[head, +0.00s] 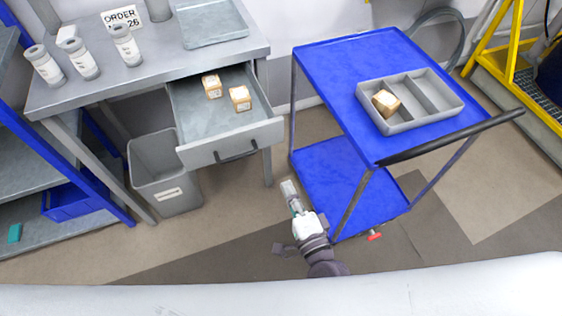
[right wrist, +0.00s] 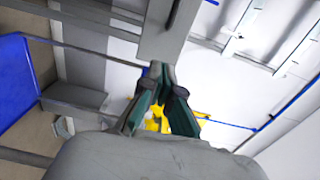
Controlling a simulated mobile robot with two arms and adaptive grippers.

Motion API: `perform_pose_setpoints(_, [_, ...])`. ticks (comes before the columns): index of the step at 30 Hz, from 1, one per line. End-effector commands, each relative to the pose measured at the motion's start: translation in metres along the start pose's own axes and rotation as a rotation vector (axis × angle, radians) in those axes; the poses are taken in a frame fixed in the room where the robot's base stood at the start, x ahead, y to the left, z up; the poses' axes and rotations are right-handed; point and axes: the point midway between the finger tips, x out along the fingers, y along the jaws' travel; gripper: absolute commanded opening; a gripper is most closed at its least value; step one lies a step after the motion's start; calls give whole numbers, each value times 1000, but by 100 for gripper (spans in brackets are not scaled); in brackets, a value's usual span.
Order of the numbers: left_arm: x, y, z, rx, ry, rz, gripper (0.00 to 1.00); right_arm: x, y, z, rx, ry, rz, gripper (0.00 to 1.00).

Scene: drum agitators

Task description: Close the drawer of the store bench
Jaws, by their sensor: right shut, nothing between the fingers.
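The store bench (head: 150,68) is grey metal and stands at the upper left in the head view. Its drawer (head: 231,145) is pulled out toward me, with a dark handle on its front. Two small tan boxes, one nearer (head: 240,98) and one farther (head: 212,86), lie inside it. My right gripper (head: 289,188) is below and to the right of the drawer front, apart from it, shut and empty. In the right wrist view its fingers (right wrist: 158,75) are together. My left gripper is not in view.
A blue cart (head: 325,70) stands right of the bench, holding a grey divided tray (head: 412,124) with a tan box. A grey bin (head: 165,172) stands left of the drawer, below the bench. Floor in front of the drawer is clear. A blue rack (head: 60,170) is at the left.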

Motion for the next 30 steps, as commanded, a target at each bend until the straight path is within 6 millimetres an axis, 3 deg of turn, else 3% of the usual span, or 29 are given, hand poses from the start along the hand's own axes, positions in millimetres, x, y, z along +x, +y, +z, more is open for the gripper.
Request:
perform_pose_setpoints(5, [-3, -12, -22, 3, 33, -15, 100, 14, -9, 0, 23, 6, -17, 0])
perform_pose_setpoints(9, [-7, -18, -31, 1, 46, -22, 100, 39, -10, -1, 20, 6, -17, 0])
perform_pose_setpoints(21, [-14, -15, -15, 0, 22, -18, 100, 119, -10, -1, 16, 4, -15, 0])
perform_pose_setpoints(30, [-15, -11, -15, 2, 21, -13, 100, 140, -8, -1, 17, 4, -12, 0])
